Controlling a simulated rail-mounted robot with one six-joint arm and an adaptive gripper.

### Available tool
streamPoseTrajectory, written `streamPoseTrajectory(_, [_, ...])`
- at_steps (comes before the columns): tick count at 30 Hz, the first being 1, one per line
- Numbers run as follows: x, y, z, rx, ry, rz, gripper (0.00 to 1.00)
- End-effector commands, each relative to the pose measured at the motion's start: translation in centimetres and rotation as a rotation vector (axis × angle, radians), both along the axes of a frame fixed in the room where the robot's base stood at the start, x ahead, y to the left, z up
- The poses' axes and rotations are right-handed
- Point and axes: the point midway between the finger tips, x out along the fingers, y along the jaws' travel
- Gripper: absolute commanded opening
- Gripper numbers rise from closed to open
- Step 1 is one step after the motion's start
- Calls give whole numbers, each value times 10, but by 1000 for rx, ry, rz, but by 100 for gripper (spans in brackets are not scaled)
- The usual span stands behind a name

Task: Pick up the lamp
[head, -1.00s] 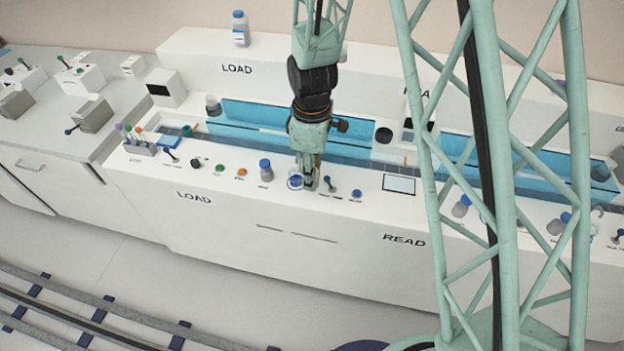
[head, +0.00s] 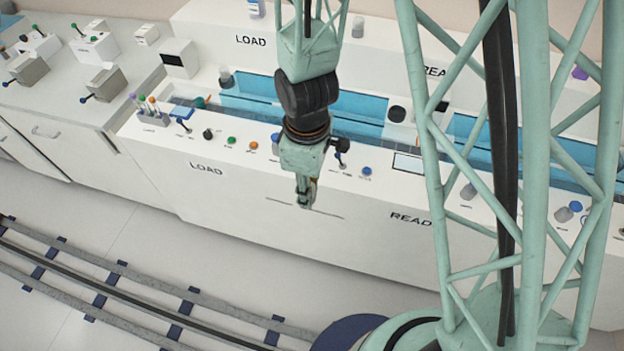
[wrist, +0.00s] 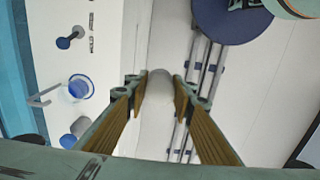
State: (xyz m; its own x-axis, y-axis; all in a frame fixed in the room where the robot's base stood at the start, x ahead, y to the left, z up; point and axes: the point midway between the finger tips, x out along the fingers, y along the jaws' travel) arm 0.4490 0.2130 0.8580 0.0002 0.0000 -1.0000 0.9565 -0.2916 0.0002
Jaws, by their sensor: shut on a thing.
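My gripper (head: 306,203) hangs in front of the LOAD console's front face in the head view. In the wrist view the two brown-padded fingers (wrist: 160,95) are closed on a pale, smooth, rounded piece, which I take to be the lamp (wrist: 160,84). Only its pale body shows between the fingertips, and its lower part is hidden. In the head view the lamp cannot be made out from the fingers. It appears held off the console top, over the floor side.
The white console (head: 240,195) carries knobs, levers and capped bottles along its top. A blue-rimmed round piece (wrist: 80,88) and a lever (wrist: 70,40) stand on it in the wrist view. Blue troughs (head: 250,97) lie behind. Floor rails (head: 120,285) run in front, with clear floor between.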

Motion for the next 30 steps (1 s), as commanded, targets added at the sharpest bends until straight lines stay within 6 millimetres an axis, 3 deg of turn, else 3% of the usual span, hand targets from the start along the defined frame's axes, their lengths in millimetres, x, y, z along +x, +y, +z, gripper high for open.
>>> streamPoseTrajectory(7, [-11,3,1,0,0,1,12])
streamPoseTrajectory(30, [-12,3,1,0,0,0,12])
